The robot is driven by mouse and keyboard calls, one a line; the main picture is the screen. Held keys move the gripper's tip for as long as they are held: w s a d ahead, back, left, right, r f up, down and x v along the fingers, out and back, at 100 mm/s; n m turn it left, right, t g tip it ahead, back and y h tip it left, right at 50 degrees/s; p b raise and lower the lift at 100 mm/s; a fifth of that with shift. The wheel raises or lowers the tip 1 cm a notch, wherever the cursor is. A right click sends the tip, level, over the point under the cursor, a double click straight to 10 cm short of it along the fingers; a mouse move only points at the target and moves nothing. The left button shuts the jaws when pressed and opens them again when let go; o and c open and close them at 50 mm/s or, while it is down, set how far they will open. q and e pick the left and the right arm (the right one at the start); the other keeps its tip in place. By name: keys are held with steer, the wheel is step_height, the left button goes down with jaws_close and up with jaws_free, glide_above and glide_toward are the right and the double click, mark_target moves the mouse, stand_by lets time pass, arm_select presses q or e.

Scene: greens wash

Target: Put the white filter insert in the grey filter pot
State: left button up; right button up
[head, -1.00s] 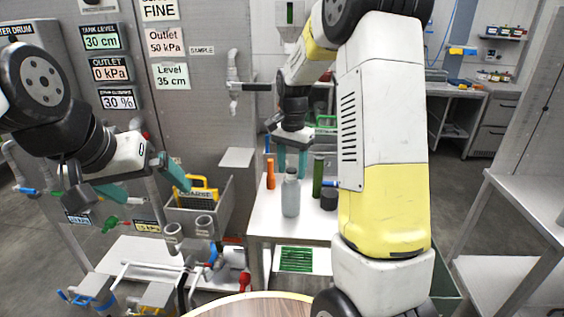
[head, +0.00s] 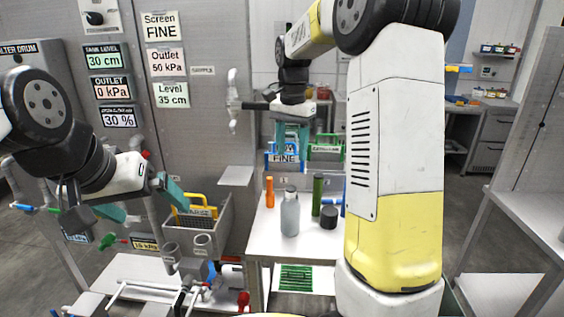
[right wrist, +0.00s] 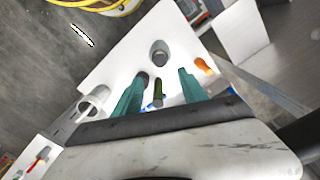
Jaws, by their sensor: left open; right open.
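A white, round, hollow vessel (right wrist: 93,100) stands near the table edge in the right wrist view; I cannot tell whether it is the filter insert, the pot or both. My right arm may hide it in the head view. Two grey open cups, one in front (head: 171,257) and one behind (head: 203,244), show at lower left in the head view; I cannot tell whether either is the filter pot. My right gripper (head: 292,135) is open and empty above the table, and its fingers show in the right wrist view (right wrist: 158,95). My left gripper (head: 142,203) is open and empty at left.
The white table (head: 265,232) holds an orange bottle (head: 269,192), a grey bottle (head: 290,214), a green bottle (head: 317,194) and a dark jar (head: 328,217). A grey bin (head: 220,225) stands left of it. Blue (head: 283,158) and green (head: 326,152) handled items are behind.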

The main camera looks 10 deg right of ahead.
steer(key=s+a+r+n+t+y, duration=0.2)
steer(key=s+n+t, duration=0.4)
steer(key=s, duration=1.8)
steer(key=n, duration=0.3)
steer(key=shift+s+a, duration=0.15)
